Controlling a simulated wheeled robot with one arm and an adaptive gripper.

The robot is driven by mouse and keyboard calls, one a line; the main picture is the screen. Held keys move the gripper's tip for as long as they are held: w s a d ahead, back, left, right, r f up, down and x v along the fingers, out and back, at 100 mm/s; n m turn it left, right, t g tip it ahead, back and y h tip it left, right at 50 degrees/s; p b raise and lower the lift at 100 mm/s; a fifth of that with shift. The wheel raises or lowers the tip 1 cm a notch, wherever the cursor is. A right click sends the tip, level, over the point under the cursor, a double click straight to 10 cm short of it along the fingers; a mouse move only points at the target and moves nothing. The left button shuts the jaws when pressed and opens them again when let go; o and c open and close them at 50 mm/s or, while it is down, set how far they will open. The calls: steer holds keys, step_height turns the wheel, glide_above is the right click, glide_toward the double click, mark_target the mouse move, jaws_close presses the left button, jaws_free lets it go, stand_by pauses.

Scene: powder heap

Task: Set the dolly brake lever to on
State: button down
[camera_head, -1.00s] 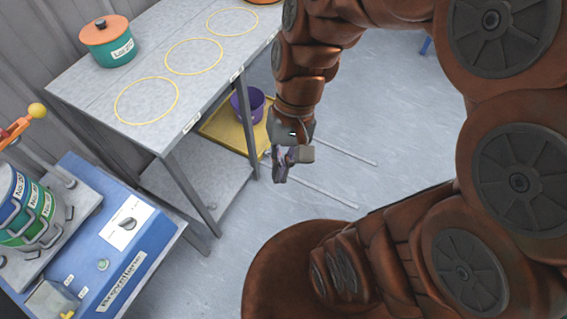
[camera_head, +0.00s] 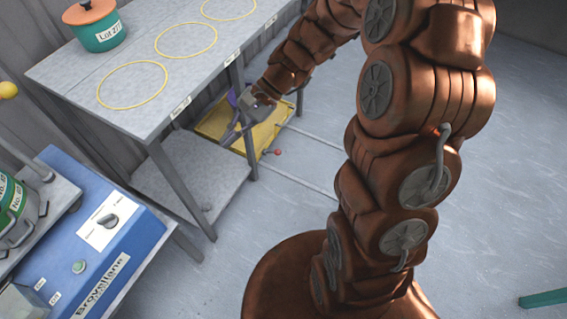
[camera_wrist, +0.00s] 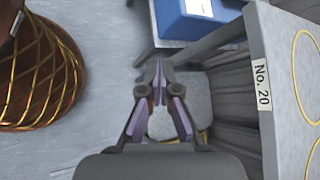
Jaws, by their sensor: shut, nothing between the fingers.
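The yellow dolly (camera_head: 268,138) stands on the floor under and beside the grey table. A small red ball knob (camera_head: 278,152) shows at its front right edge, seemingly the brake lever's end; which way the lever is set I cannot tell. My gripper (camera_head: 232,136) is low over the dolly's left part, left of the red knob and apart from it in the picture. In the wrist view my gripper (camera_wrist: 159,84) has its fingers closed together with nothing between them. The lever cannot be made out there.
The grey table (camera_head: 85,70) has yellow rings and a green pot (camera_head: 100,32) on top, and a lower shelf (camera_head: 185,185) close to my gripper. A blue machine (camera_head: 75,230) stands at the left. Thin rails (camera_head: 305,181) lie on the floor; open floor is at right.

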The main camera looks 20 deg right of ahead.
mark_target(272, 152)
steer(key=w+d+f+m+t+y+b, duration=0.1)
steer(key=w+d+f+m+t+b, duration=0.1)
steer(key=w+d+f+m+b, duration=0.5)
steer(key=w+f+m+t+y+b, duration=0.1)
steer(key=w+f+t, duration=0.3)
steer(key=f, duration=0.7)
steer(key=w+d+f+m+t+y+b, duration=0.1)
steer(key=w+d+f+m+b, duration=0.25)
steer(key=w+f, duration=0.45)
steer(key=d+f+m+t+h+b, duration=0.1)
steer(key=d+f+m+h+b, duration=0.1)
steer(key=d+f, duration=0.4)
steer(key=s+d+f+m+t+h+b, duration=0.1)
steer(key=d+f+m+b, duration=0.3)
steer(key=f, duration=1.3)
steer(key=d+f+m+t+h+b, duration=0.3)
steer(key=d+f+m, duration=0.3)
steer(key=d+f, duration=0.3)
step_height(272, 152, down, 2)
steer(key=shift+s+d+f, duration=0.15)
steer(key=shift+s+d, duration=0.05)
steer(key=shift+d, duration=0.1)
